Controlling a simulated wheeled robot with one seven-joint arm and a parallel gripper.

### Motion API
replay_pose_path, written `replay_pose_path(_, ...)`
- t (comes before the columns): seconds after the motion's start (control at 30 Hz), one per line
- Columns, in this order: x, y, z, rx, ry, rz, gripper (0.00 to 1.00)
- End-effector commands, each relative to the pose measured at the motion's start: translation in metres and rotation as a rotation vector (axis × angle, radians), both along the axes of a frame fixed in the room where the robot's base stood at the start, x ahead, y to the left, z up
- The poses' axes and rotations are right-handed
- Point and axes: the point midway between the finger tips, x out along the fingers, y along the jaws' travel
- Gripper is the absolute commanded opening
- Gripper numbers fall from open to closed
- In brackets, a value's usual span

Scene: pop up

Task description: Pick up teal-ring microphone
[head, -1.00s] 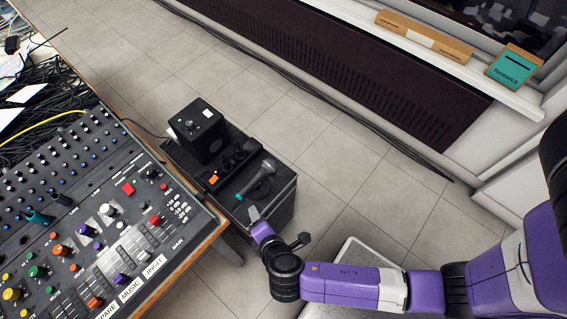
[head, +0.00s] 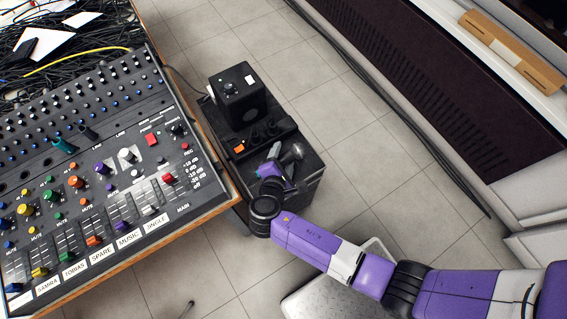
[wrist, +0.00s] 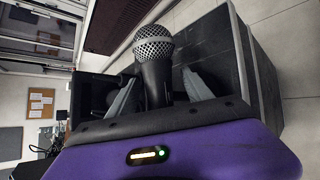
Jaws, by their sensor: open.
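The microphone (wrist: 155,62) has a silver mesh head and a dark body. In the wrist view it sits between the two open fingers of my gripper (wrist: 160,90), with visible gaps on both sides. No teal ring shows in the wrist view; the lower body is hidden behind my gripper's palm. In the head view my gripper (head: 278,168) is over the microphone on the black cabinet (head: 312,172), and only the microphone's grey head (head: 296,152) shows clearly beside the purple gripper. I cannot tell whether a finger touches it.
A black speaker box (head: 237,95) and a small black unit with an orange button (head: 239,149) stand behind my gripper on the cabinet. The large mixing desk (head: 110,190) is close on the left. Open tiled floor (head: 385,165) lies to the right.

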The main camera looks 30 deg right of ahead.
Motion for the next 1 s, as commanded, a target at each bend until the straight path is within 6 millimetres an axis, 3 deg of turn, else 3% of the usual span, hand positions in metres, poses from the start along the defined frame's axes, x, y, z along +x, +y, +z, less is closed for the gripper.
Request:
replay_pose_path(0.37, 0.0073, -0.0077, -0.0067, 0.001, 0.000, 0.000, 0.59)
replay_pose_path(0.67, 0.0072, -0.0075, -0.0063, 0.001, 0.000, 0.000, 0.00)
replay_pose_path(1.0, 0.0073, -0.0074, -0.0063, 0.001, 0.000, 0.000, 0.00)
